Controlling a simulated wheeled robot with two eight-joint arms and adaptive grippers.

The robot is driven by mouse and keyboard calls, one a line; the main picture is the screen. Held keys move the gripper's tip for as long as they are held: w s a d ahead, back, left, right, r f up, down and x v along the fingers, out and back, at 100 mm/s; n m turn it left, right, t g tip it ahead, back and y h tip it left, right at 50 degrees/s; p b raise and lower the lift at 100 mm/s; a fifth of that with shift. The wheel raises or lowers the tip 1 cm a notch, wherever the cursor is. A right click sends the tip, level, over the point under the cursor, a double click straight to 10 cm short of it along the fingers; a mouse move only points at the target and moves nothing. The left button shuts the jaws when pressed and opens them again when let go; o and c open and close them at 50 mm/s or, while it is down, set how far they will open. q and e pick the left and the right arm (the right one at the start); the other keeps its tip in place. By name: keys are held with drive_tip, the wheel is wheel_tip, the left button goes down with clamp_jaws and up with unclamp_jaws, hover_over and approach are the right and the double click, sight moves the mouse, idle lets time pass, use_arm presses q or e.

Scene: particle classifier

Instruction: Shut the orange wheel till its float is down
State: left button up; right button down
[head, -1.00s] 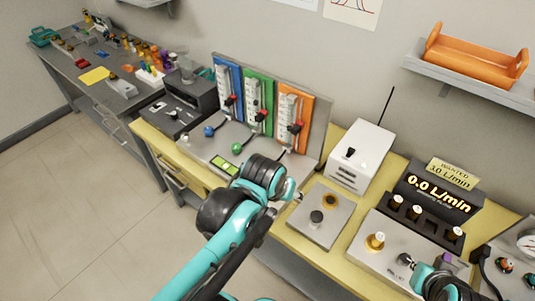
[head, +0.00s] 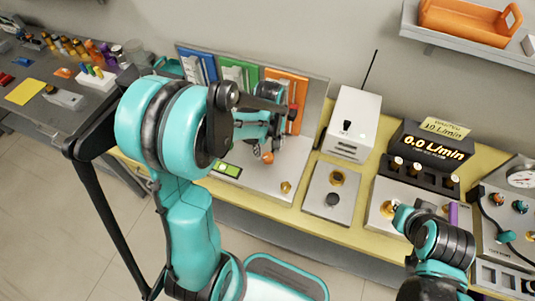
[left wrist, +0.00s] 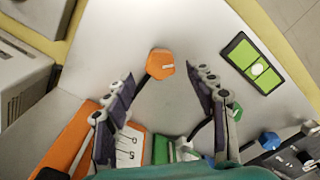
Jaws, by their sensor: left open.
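The orange wheel (head: 268,157) is a small knob above the grey bench plate, in front of the orange panel (head: 301,88). In the left wrist view the wheel (left wrist: 160,64) lies between the two spread fingers of my left gripper (left wrist: 162,78), apart from both. In the head view my left gripper (head: 271,143) is just above and behind the wheel, partly hidden by my own arm. The orange panel's float cannot be made out. My right gripper (head: 398,216) is by the knobs below the flow display; its fingers are unclear.
The green panel (head: 238,75) and blue panel (head: 197,65) stand left of the orange one. A white box with an antenna (head: 352,125) stands right. The flow display (head: 432,146) reads 0.0 L/min.

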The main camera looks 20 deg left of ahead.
sight(268, 156)
use_arm(q)
wheel_tip(268, 156, down, 4)
drive_tip(key=shift+f+b, duration=0.1)
drive_tip(key=shift+b, duration=0.4)
drive_tip(key=c, duration=1.1)
drive_tip(key=shift+c, duration=0.2)
